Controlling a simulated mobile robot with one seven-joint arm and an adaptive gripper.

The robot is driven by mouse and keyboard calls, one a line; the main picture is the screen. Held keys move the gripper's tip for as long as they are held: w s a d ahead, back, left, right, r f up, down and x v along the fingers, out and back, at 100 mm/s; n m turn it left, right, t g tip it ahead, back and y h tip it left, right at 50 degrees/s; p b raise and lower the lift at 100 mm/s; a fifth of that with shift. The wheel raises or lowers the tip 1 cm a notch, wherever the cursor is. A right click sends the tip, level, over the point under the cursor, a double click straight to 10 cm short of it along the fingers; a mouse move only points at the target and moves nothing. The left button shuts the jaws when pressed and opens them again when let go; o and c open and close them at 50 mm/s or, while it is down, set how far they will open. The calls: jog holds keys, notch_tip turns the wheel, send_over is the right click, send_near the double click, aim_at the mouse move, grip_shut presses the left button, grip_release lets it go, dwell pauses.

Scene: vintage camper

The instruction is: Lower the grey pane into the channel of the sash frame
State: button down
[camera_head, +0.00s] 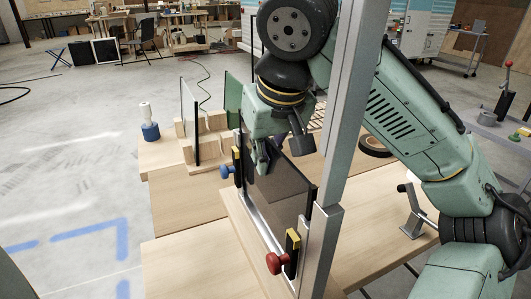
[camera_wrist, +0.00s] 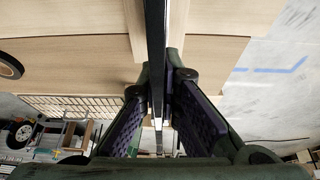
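The grey pane (camera_head: 283,190) stands upright above the sash frame in the head view, dark and see-through with black side edges. My gripper (camera_head: 262,163) is at its upper edge, one finger on each side. In the wrist view the pane (camera_wrist: 156,45) shows edge-on as a dark strip between the purple-padded fingers of my gripper (camera_wrist: 160,80), which close in on it. The sash frame (camera_head: 262,232) is a silver rail on a wooden board. The pane's lower edge is at or close above the rail; I cannot tell whether it is inside the channel.
A blue-knobbed clamp (camera_head: 227,171) and a red-knobbed clamp (camera_head: 278,262) stand at the rail's ends. Wooden racks (camera_head: 206,150) hold other panes at the back left. A black tape roll (camera_head: 374,147) and a metal stand (camera_head: 412,214) lie to the right.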

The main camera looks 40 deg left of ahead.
jog(key=shift+f+b, duration=0.4)
jog(key=shift+f, duration=0.3)
jog(key=shift+r+p, duration=0.1)
jog(key=shift+p, duration=0.2)
dwell(0.5)
jog(key=c, duration=1.7)
grip_release()
